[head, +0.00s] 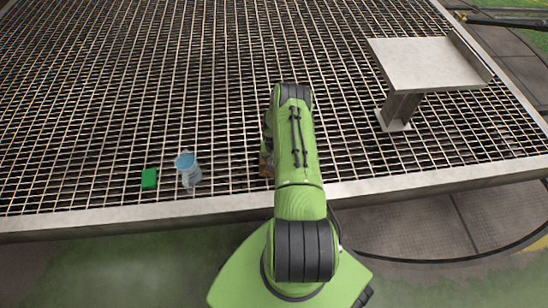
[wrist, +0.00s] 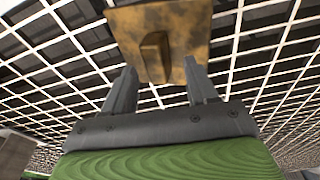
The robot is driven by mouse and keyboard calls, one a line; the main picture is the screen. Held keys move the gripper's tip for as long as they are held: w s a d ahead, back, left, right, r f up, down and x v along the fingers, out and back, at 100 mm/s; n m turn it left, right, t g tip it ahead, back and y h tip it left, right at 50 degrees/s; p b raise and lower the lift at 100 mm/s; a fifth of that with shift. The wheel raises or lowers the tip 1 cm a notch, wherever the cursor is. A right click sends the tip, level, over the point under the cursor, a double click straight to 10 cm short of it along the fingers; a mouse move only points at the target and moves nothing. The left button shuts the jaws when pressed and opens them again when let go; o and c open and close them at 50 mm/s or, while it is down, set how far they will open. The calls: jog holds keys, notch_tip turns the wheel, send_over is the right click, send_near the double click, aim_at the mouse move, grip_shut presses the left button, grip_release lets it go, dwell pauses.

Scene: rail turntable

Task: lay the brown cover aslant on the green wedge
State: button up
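The green wedge (head: 149,178) lies on the grating at the left, near the front edge, in the head view. The brown cover (wrist: 185,20) is a mottled square plate with a raised grip block at its middle, ahead of my gripper in the wrist view. A small part of it (head: 266,164) shows beside my arm in the head view; the rest is hidden. My gripper (wrist: 159,64) is open, its two fingers apart on either side of the grip block, with gaps visible. I cannot tell whether the fingertips reach down beside the block.
A translucent cup with blue in it (head: 188,172) stands just right of the wedge. A raised pale platform on a post (head: 425,65) stands at the right. The grating (head: 110,90) is clear behind the wedge and cup; its metal rim (head: 120,220) runs along the front.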

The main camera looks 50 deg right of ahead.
notch_tip(320, 180, up, 16)
jog(key=s+a+p, duration=0.1)
jog(key=p, duration=0.4)
jog(key=shift+s+a+f+p, duration=0.25)
jog(key=shift+s+a+p, duration=0.05)
jog(key=shift+a+p, duration=0.1)
